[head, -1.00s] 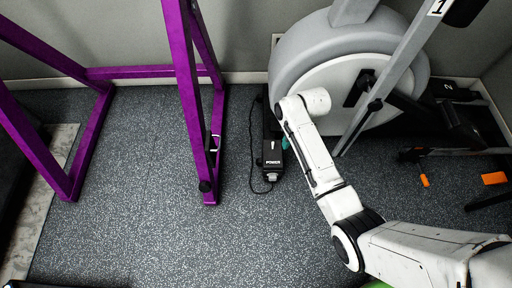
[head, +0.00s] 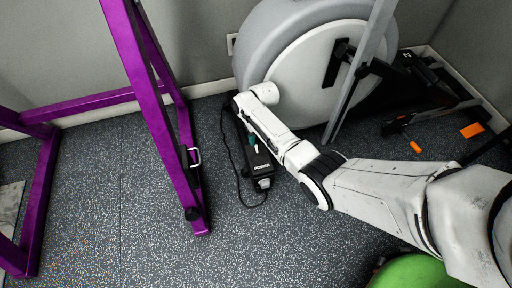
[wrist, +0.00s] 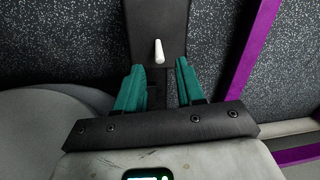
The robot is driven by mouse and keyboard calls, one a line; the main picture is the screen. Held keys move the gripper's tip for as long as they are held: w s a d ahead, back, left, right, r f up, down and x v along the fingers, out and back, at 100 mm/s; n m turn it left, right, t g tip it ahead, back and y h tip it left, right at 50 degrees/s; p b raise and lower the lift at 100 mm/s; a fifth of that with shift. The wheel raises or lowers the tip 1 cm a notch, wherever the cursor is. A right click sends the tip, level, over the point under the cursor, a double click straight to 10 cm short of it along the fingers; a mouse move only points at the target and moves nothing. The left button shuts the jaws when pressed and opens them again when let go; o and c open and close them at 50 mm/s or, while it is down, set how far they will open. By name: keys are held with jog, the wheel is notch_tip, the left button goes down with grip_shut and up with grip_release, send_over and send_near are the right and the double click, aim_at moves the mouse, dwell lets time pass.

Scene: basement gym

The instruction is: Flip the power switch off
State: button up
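The power box (head: 262,168) is a long black unit on the floor, marked POWER at its near end, with a grey plug-like end piece. In the wrist view its black face (wrist: 145,25) shows with a small white toggle lever (wrist: 159,52). My gripper (wrist: 160,68) has two teal fingers spread apart with nothing between them. The lever stands just beyond the fingertips, roughly centred on the gap, and I see no contact. In the head view my arm covers part of the box, and only a bit of teal finger (head: 252,140) shows beside it.
A purple steel frame (head: 165,125) stands left of the box. A grey rowing-machine flywheel housing (head: 305,75) stands behind and right. A black cable (head: 232,165) loops left of the box. A green ball (head: 415,272) is at the lower right. Floor in front is clear.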

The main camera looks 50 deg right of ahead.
aim_at(257, 148)
jog(key=shift+a+f+b, duration=0.15)
jog(key=shift+f+b, duration=0.75)
jog(key=shift+f, duration=1.15)
grip_shut()
